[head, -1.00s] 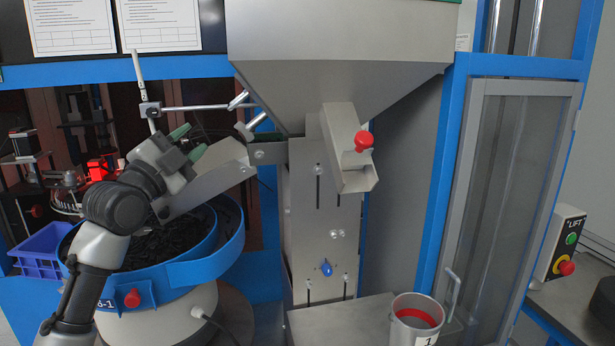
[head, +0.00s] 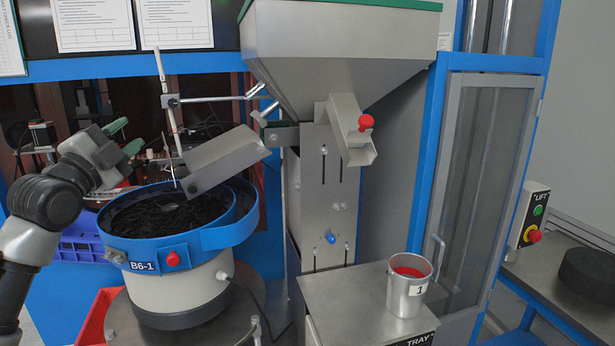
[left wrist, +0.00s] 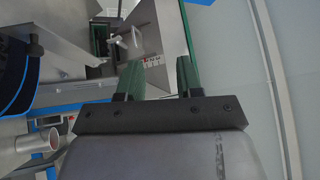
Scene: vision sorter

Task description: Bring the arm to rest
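My left gripper (head: 125,139) is at the left of the head view, above and to the left of the blue-rimmed bowl feeder. Its two green fingers are apart with nothing between them. In the left wrist view the same gripper (left wrist: 158,78) shows its green fingers spread and empty. My left arm comes in from the lower left edge and is bent. My right gripper is in neither view.
The bowl feeder (head: 150,251) holds dark parts. A metal chute (head: 225,160) slopes over it. A grey hopper (head: 335,45) stands at the centre. A metal cup (head: 408,297) stands on a steel tray top (head: 345,290). A LIFT button box (head: 530,217) is at right.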

